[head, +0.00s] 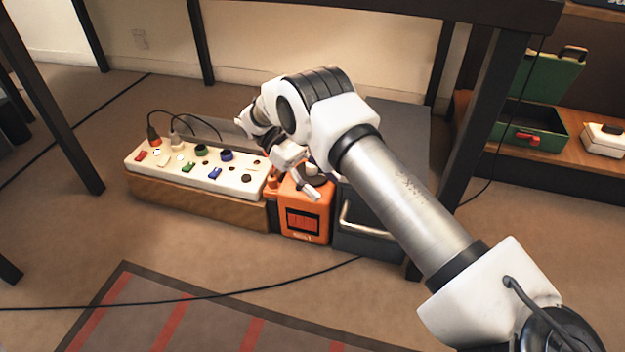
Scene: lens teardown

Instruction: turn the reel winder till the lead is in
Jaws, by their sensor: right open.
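An orange box (306,224) with a dark, red-barred front panel stands on the floor between a white-topped panel and a dark grey case. It looks like the reel winder. A small pale handle-like part (312,190) shows at its top front; I cannot tell whether it is the winder's crank or part of my gripper. My right gripper (288,160) is open, just above the box's top, and my wrist hides part of that area. I cannot tell whether it touches the box. A black lead (200,297) runs across the floor towards the grey case. My left gripper is not in view.
The white panel (190,170) bears coloured switches, knobs and two plugged cables. The dark grey case (362,225) with a metal handle stands close on the right. Table legs (470,150) frame the space.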

